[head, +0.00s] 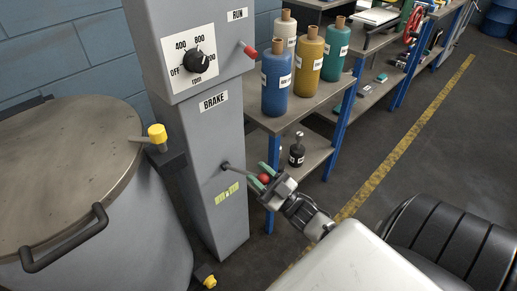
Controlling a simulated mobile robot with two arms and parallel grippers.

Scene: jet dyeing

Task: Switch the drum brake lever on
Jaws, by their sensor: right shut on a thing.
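The brake lever (239,172) sticks out to the right from the grey control column (217,144), below a "BRAKE" label. It is a thin dark rod with a red ball knob (264,178). My right gripper (265,176) is shut on the knob, with its green-tipped fingers on either side of it. My left gripper is not in view.
A dial (197,62) and a red-tipped RUN lever (249,50) sit higher on the column. A lidded grey drum (70,170) stands at left. A shelf (300,107) with thread cones is behind my gripper. Open floor lies to the right.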

